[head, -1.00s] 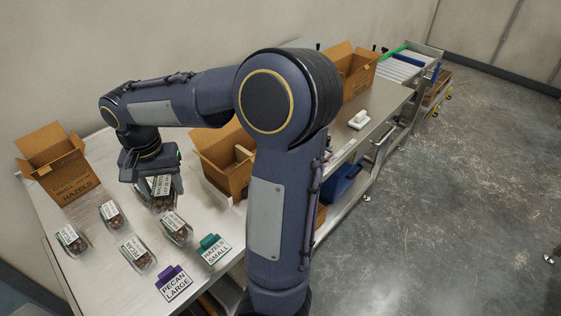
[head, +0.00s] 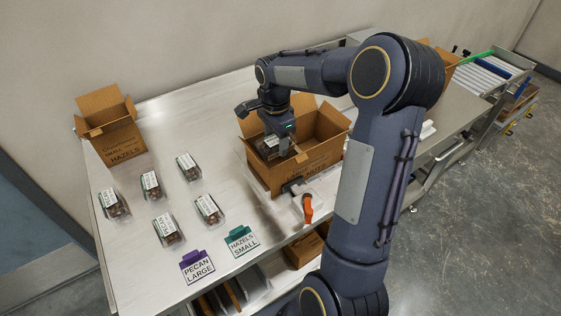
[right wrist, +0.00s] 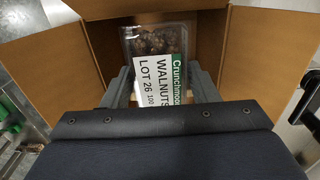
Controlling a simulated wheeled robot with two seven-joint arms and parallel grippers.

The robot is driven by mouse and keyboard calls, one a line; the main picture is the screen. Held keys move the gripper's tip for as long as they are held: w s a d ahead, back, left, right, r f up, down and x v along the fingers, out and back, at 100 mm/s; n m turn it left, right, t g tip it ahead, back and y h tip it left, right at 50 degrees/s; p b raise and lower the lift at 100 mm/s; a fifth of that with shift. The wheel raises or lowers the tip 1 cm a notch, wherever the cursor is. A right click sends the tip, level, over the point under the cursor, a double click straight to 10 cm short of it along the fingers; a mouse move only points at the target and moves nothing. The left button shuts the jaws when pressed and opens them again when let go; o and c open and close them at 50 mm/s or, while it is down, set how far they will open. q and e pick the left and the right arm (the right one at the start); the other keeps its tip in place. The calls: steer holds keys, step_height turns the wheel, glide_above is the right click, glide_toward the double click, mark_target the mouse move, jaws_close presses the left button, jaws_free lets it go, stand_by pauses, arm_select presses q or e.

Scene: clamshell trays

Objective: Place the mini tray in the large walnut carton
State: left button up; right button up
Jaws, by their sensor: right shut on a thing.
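My right gripper (head: 280,138) is shut on a clear mini tray (head: 265,148) of brown nuts. In the right wrist view the tray (right wrist: 152,40) sits between the two fingers (right wrist: 160,88), and its white and green label reads WALNUTS LOT 26. The open walnut carton (head: 304,178) stands mid-table, its front print partly readable as NUTS. The gripper holds the tray at the carton's mouth, toward its left side; how deep it is I cannot tell. In the right wrist view the carton's brown walls and flaps (right wrist: 268,45) surround the tray. My left gripper is out of view.
Several clear trays (head: 208,210) lie on the steel table, left of the carton. A small HAZELS carton (head: 116,132) stands at the back left. A purple PECAN LARGE sign (head: 198,268) and a green HAZELS SMALL sign (head: 241,241) lie in front. An orange-handled tool (head: 307,207) is by the carton.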

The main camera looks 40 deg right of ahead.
step_height(320, 180, down, 9)
steer(key=shift+f+p, duration=0.1)
steer(key=shift+p, duration=0.2)
steer(key=shift+f, duration=0.15)
steer(key=o, duration=1)
steer(key=shift+o, duration=0.2)
